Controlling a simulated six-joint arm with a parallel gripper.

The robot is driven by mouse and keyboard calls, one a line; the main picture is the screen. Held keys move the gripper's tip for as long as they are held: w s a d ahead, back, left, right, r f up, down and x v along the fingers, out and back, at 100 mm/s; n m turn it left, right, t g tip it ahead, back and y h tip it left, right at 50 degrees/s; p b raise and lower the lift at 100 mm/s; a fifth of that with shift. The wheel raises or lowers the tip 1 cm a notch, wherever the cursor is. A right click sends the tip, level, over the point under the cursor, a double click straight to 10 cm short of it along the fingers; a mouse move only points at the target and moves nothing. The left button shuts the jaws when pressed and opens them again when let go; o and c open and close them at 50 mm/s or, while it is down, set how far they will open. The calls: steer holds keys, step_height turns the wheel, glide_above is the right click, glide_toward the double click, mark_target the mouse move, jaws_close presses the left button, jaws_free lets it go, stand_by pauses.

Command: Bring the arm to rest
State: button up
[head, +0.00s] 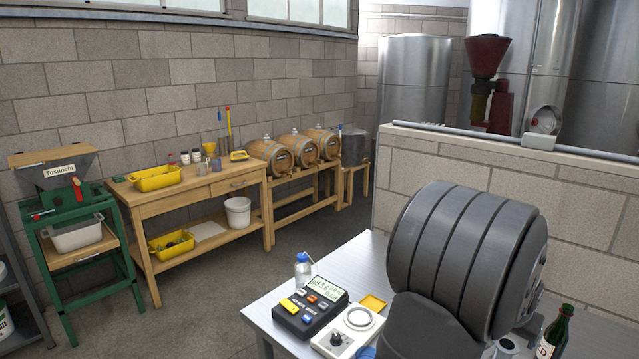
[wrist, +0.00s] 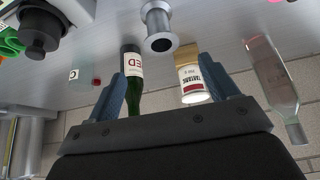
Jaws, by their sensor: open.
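My gripper (wrist: 162,68) shows in the wrist view with its two blue fingers spread apart. Nothing is held between them. Beyond the fingers stand a dark green bottle (wrist: 131,68) with a white label, near the left finger, and a white-labelled jar (wrist: 190,80) near the right finger. I cannot tell how far the fingers are from either. In the head view my dark arm covers much of the right side, and the gripper itself is hidden there.
The grey table (head: 357,262) carries a meter (head: 310,303), a white device (head: 347,333), a small bottle (head: 303,270) and a green bottle (head: 554,335). The wrist view also shows a metal spool-shaped piece (wrist: 158,25) and a clear bottle (wrist: 271,75). A low block wall (head: 440,175) stands behind.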

steer(key=x, duration=1.1)
steer(key=shift+f, duration=0.25)
steer(key=r, duration=0.5)
steer(key=shift+s+d+r, duration=0.15)
steer(key=shift+s+d, duration=0.05)
steer(key=shift+s, duration=0.2)
steer(key=s+d+r, duration=0.2)
steer(key=s+r, duration=0.5)
steer(key=s, duration=0.4)
steer(key=w+d+r, duration=0.1)
steer(key=w+d, duration=0.3)
steer(key=d, duration=0.8)
steer(key=shift+m, duration=0.3)
glide_toward(508, 350)
steer(key=shift+s+d, duration=0.45)
steer(key=shift+d, duration=0.35)
steer(key=shift+s+d, duration=0.45)
steer(key=shift+d, duration=0.35)
steer(key=shift+s+d, duration=0.45)
steer(key=shift+d, duration=0.35)
